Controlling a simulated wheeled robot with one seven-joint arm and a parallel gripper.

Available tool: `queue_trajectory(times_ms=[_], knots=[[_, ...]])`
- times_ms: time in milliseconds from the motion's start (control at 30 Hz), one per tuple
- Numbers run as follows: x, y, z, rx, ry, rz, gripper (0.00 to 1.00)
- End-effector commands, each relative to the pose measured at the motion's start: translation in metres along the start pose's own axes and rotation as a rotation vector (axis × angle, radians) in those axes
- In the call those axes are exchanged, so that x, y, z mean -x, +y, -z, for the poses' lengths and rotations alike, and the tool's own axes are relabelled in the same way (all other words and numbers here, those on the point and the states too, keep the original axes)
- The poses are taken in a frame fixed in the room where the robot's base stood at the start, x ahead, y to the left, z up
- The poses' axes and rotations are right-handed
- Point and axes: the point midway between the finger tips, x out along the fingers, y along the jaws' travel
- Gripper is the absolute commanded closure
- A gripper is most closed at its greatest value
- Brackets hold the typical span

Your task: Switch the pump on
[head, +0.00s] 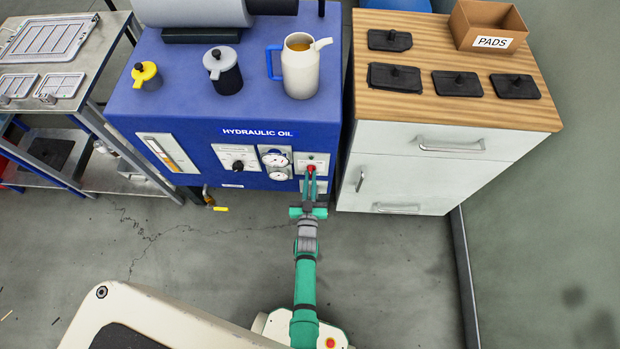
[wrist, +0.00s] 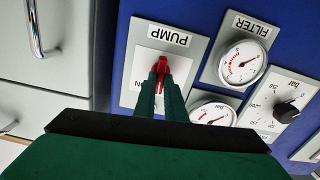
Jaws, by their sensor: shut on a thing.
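The pump switch is a red knob (wrist: 161,64) on a pale panel (wrist: 168,37) labelled PUMP, which appears upside down in the wrist view. In the head view the red knob (head: 311,168) is at the right of the blue hydraulic oil unit's front. My gripper (head: 311,176) reaches the panel from the front. Its two green fingers (wrist: 161,80) are shut on the red knob. The fingers cover the knob's lower part and some panel markings, so I cannot tell the switch position.
Two gauges (head: 276,165) and a black dial (head: 237,165) sit left of the pump panel on the blue unit (head: 190,100). A valve with a yellow handle (head: 219,208) sticks out low. A white cabinet (head: 430,165) stands close on the right. The floor in front is mostly clear.

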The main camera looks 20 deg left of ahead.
Motion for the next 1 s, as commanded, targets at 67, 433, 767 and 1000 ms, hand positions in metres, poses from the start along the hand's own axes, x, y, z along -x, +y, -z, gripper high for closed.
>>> queue_trajectory(times_ms=[67,433,767,1000], knots=[[0.0006,-0.0002,-0.0007,-0.072,-0.001,0.001,1.0],[0.0008,0.0012,-0.0012,-0.398,-0.002,0.001,1.0],[0.0009,0.0021,-0.0017,-0.578,-0.002,0.001,1.0],[0.001,0.0024,-0.002,-0.63,-0.002,0.001,1.0]])
